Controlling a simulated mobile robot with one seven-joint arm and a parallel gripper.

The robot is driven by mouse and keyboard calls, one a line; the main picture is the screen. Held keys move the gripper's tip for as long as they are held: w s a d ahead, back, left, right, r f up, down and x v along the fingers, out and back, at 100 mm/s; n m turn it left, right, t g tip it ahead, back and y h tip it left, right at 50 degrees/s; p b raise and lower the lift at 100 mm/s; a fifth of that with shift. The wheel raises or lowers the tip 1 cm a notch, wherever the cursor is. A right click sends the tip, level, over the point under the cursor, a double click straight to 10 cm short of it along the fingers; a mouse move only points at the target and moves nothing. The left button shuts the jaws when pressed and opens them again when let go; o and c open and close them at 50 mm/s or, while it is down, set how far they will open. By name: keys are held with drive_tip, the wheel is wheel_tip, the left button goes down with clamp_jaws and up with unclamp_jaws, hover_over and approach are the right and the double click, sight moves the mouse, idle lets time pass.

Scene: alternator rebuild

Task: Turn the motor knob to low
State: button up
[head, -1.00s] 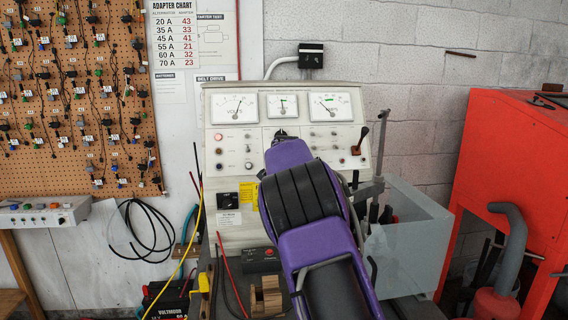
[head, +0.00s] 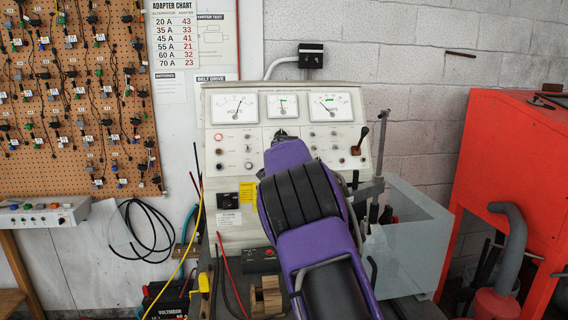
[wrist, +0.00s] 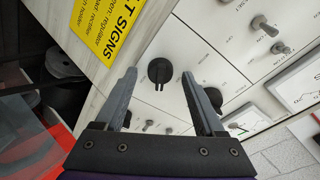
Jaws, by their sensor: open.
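A round black knob (wrist: 160,70) with a small two-pronged pointer sits on the pale panel in the wrist view. My gripper (wrist: 159,75) is open, with one finger on each side of that knob in the picture. Nothing is held, and I cannot tell whether the fingertips touch the knob or panel. A second black knob (wrist: 212,96) shows just right of the right finger. No readable label names either knob as the motor knob. In the head view my purple arm covers the middle of the test bench panel (head: 335,145) and hides my gripper's fingers.
Small metal toggle switches (wrist: 263,25) stick out of the panel near the knobs. A grey bin (head: 415,240) and a red cabinet (head: 515,160) stand to the right. Loose cables hang at left.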

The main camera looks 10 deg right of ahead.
drive_tip(key=shift+s+r, duration=0.1)
drive_tip(key=shift+s, duration=0.05)
drive_tip(key=b+v, duration=0.1)
drive_tip(key=v, duration=1.6)
drive_tip(key=shift+r, duration=0.15)
